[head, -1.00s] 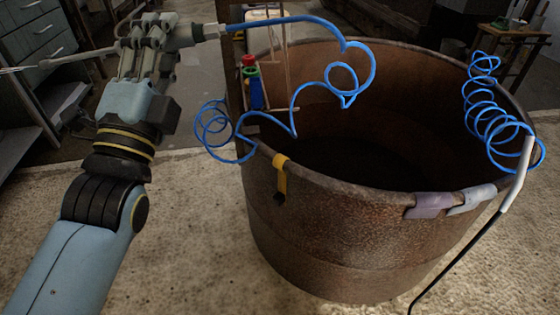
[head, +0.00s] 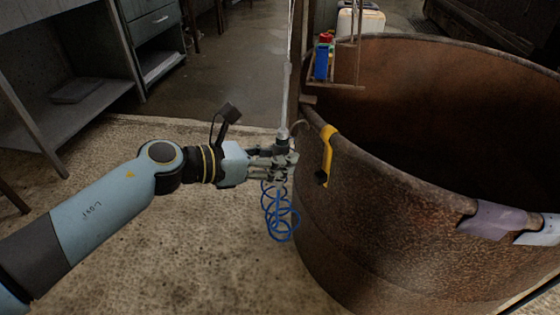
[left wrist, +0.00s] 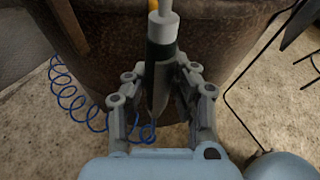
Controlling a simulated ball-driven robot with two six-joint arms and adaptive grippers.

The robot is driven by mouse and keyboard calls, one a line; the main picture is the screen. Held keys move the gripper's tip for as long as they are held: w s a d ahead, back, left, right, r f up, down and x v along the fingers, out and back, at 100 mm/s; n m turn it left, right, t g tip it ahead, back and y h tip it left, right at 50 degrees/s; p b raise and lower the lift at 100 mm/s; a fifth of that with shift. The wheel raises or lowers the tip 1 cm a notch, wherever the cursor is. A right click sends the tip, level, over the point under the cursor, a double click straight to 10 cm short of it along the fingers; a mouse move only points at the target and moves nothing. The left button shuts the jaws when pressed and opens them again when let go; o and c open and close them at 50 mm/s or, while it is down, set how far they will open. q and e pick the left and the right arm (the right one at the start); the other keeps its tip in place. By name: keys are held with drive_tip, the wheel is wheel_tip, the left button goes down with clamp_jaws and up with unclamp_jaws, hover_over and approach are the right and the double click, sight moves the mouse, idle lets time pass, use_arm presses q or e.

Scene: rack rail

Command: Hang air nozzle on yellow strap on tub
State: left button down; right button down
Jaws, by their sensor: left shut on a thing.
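My left gripper (head: 284,158) is shut on the air nozzle (head: 282,135), just left of the rusty tub (head: 400,215). The nozzle stands nearly upright, its long thin pale tube pointing up. Its blue coiled hose (head: 280,212) hangs below the gripper beside the tub wall. The yellow strap (head: 327,150) hangs over the tub rim, a short way right of the gripper and apart from it. In the left wrist view the nozzle (left wrist: 161,45) is dark with a white upper part, between the fingers (left wrist: 160,80), with the tub behind. My right gripper is out of view.
A mauve strap (head: 487,219) and a pale blue strap (head: 540,230) sit farther right on the rim. A wooden post and small rack with bottles (head: 322,60) stand behind the strap. Grey cabinets (head: 75,75) stand at back left.

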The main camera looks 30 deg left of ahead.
use_arm(q)
drive_tip(key=w+d, duration=0.2)
drive_tip(key=w, duration=0.1)
drive_tip(key=shift+r, duration=0.15)
idle(0.5)
drive_tip(key=shift+w+d, duration=0.1)
drive_tip(key=shift+w, duration=0.05)
drive_tip(key=w+d, duration=0.2)
drive_tip(key=w, duration=0.1)
drive_tip(key=shift+w, duration=0.1)
idle(0.9)
